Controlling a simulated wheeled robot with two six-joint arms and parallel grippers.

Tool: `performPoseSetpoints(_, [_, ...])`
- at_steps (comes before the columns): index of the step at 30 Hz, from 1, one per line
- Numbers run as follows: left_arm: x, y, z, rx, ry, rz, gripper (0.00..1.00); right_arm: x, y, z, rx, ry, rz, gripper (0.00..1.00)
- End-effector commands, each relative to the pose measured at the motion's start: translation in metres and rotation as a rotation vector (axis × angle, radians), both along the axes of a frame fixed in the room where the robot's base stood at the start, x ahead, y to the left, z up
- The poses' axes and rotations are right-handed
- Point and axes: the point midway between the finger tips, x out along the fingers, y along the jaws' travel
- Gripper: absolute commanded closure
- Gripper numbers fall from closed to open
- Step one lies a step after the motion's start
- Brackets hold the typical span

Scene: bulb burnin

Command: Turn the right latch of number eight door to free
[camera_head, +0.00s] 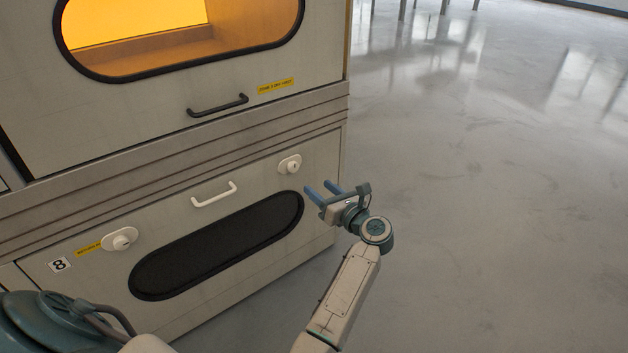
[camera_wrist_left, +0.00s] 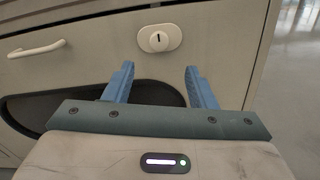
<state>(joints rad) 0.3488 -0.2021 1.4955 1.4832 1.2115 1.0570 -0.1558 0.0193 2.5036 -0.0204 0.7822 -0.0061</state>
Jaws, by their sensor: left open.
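The number eight door (camera_head: 80,285) is the lower pale panel, marked with an 8 label (camera_head: 60,265). Its right latch (camera_head: 290,165) is a white oval plate with a round knob. In the left wrist view the right latch (camera_wrist_left: 160,38) shows a short dark mark, close to upright, on the knob. My left gripper (camera_head: 319,189) is open and empty, its blue fingers apart, to the right of and a little below the latch in the head view. In the wrist view the latch lies beyond the fingertips (camera_wrist_left: 159,69), between their lines. My right gripper is out of view.
The door also carries a left latch (camera_head: 119,239), a white handle (camera_head: 214,194) and a dark oval window (camera_head: 215,245). Above is another door with a black handle (camera_head: 217,105) and a lit orange window (camera_head: 150,35). The grey floor (camera_head: 490,200) to the right is clear.

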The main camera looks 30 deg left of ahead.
Motion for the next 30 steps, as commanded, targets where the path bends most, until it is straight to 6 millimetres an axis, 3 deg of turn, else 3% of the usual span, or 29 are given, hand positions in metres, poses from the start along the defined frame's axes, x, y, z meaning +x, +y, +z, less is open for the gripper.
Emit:
performPoseSetpoints(15, [0.033, 0.081, 0.0, 0.008, 0.002, 0.0, 0.49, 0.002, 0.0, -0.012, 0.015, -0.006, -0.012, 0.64])
performPoseSetpoints(21, [0.039, 0.095, 0.0, 0.006, 0.003, -0.002, 0.49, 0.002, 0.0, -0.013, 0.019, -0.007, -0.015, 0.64])
performPoseSetpoints(30, [0.04, 0.096, 0.001, 0.004, 0.004, -0.002, 0.49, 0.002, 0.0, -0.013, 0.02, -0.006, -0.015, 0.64])
